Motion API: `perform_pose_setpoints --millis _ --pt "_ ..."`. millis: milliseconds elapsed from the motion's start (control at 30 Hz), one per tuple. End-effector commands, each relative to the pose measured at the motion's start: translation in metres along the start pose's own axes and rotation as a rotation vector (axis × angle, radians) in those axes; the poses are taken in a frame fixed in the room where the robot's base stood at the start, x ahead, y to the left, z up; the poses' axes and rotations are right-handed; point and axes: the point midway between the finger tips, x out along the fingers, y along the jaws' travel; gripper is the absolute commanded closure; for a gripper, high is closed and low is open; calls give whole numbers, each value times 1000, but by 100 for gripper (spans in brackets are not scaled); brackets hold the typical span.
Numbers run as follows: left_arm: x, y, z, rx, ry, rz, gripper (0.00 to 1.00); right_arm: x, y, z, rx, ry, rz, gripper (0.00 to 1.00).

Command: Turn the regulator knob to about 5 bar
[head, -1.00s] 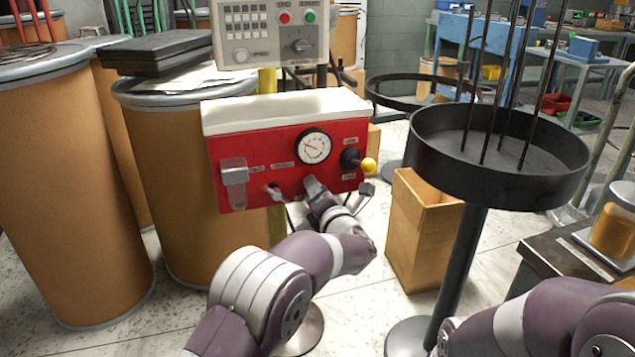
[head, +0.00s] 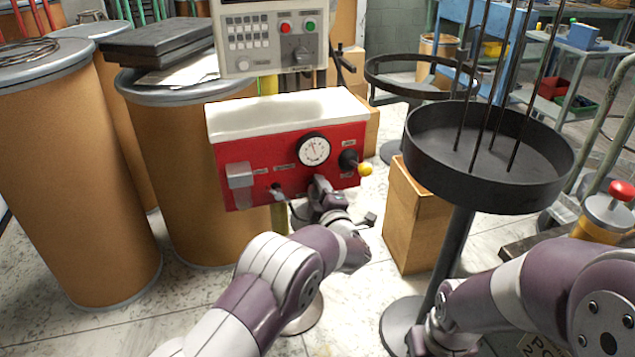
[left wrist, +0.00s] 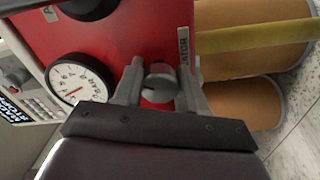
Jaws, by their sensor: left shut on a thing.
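The red panel (head: 235,160) stands ahead in the head view, with a white top and a round white pressure gauge (head: 313,150). The gauge also shows in the left wrist view (left wrist: 80,80), marked BAR; in the head view its needle points up and slightly left. The exact reading is too small to tell. The grey regulator knob (left wrist: 160,80) sits below the gauge, beside a label ending in "LATOR". My left gripper (head: 320,187) has its fingers on both sides of the knob, shut on it; the left wrist view shows this too.
A yellow-tipped lever (head: 365,169) sticks out at the panel's right. A grey control box (head: 265,45) is above and behind. A black round tray with upright rods (head: 490,185) and a cardboard box (head: 412,225) stand right. Large brown drums (head: 75,180) stand left.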

Motion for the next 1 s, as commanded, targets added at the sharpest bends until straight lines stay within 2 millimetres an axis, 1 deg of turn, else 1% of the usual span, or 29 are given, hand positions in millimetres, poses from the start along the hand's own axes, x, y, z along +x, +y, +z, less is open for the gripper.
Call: perform_pose_setpoints --millis 33,400,700,1000 --pt "-1 4 0 42 -5 0 90 -9 0 -1 0 0 0 57" --pt "-1 2 0 389 -5 0 90 -36 0 -4 0 0 0 57" --pt "-1 -1 0 622 -5 1 90 -50 0 -6 0 0 0 57" --pt "-1 -3 1 757 -5 1 90 -57 0 -7 0 0 0 57"
